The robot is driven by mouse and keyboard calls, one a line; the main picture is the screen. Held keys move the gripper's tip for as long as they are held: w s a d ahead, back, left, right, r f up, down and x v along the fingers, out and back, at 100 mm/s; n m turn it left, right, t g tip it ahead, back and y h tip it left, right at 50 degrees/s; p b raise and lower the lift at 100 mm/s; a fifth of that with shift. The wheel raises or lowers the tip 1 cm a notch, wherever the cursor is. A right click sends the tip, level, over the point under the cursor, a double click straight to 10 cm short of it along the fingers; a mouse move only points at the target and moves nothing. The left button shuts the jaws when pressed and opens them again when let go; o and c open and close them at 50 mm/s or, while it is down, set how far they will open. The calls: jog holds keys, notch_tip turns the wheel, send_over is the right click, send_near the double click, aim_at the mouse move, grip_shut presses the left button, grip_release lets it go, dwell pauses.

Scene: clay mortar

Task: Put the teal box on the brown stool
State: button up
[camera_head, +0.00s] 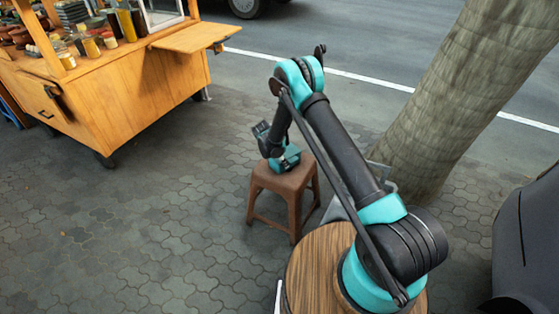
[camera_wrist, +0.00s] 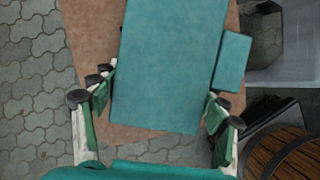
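The teal box (camera_wrist: 170,65) fills the middle of the wrist view, in front of the brown stool's seat (camera_wrist: 85,30). My gripper (camera_wrist: 160,103) has one finger at each side edge of the box and appears shut on it. A smaller teal block (camera_wrist: 232,62) shows beside the box's right edge; I cannot tell if it is joined to it. In the head view, my gripper points down over the brown stool (camera_head: 292,187), with teal shapes close to the seat. I cannot tell whether the box's underside touches the seat.
A wooden cart (camera_head: 140,85) with jars stands at the upper left. A tree trunk (camera_head: 460,100) rises behind my arm. A round wooden top (camera_head: 315,270) is at the bottom, and a dark object (camera_head: 525,245) stands at the right. The paving left of the stool is clear.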

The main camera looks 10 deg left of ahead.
jog(key=o, duration=0.4)
jog(key=shift+o, duration=0.2)
jog(key=v, duration=1.2)
jog(key=s+d+r+m+y, duration=0.1)
jog(key=s+d+r+m, duration=0.35)
jog(key=d+r, duration=0.3)
jog(key=s+d+r+m, duration=0.3)
jog(key=d+r+m, duration=0.25)
jog(key=d, duration=0.25)
jog(key=s+d+r+m+y, duration=0.1)
jog(key=s+d+r+m, duration=0.25)
jog(key=d+r, duration=0.4)
jog(key=s+d+m, duration=0.6)
jog(key=s+m, duration=0.1)
jog(key=s, duration=0.4)
jog(key=s+d+r+m+y, duration=0.1)
jog(key=s+d+m, duration=0.5)
jog(key=s, duration=0.5)
jog(key=shift+m+t, duration=0.4)
jog(key=shift+m, duration=0.05)
